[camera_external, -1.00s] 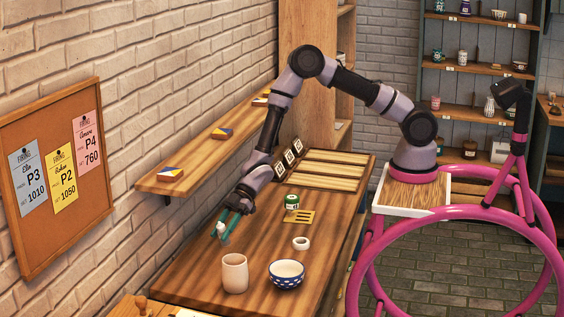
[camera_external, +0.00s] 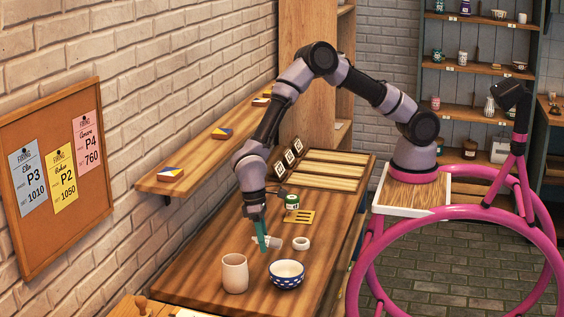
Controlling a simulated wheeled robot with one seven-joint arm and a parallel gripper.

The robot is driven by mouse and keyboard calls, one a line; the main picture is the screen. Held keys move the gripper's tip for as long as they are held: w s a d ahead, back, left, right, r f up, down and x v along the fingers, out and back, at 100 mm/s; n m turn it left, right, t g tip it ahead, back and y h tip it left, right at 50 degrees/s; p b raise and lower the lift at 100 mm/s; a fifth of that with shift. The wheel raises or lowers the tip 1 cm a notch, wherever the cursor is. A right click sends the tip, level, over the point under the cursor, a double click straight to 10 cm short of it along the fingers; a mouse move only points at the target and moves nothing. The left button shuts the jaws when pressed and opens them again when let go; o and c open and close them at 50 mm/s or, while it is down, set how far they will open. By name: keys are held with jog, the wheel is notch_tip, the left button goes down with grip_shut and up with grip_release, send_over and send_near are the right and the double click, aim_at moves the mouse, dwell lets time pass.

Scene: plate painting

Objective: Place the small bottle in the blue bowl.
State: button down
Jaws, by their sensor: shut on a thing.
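My gripper (camera_external: 263,243) has teal fingers that point down over the wooden table. It is shut on the small white bottle (camera_external: 274,243), which sticks out to the right of the fingers and looks tilted on its side. The fingers hide part of the bottle. The blue bowl (camera_external: 287,280), dark blue with white dots and a white inside, stands on the table in front of the gripper and slightly to its right. The bottle is apart from the bowl, behind its rim in the picture.
A tall cream cup (camera_external: 235,273) stands left of the bowl. A white ring-shaped thing (camera_external: 301,243) lies right of the bottle. A green can (camera_external: 292,202) and a yellow slotted plate (camera_external: 299,217) are farther back. The table (camera_external: 205,270) is clear at left.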

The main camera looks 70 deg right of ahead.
aim_at(284, 266)
jog(key=s+a+r+m+g, duration=0.1)
jog(key=s+r+g, duration=0.15)
jog(key=s, duration=0.35)
jog(key=shift+t, duration=0.45)
jog(key=shift+s+a+f, duration=0.1)
jog(key=shift+s+f, duration=0.05)
jog(key=shift+f, duration=2.2)
jog(key=shift+s+f, duration=0.1)
jog(key=shift+f, duration=2.25)
jog(key=shift+c, duration=2.1)
grip_release()
notch_tip(284, 266, up, 7)
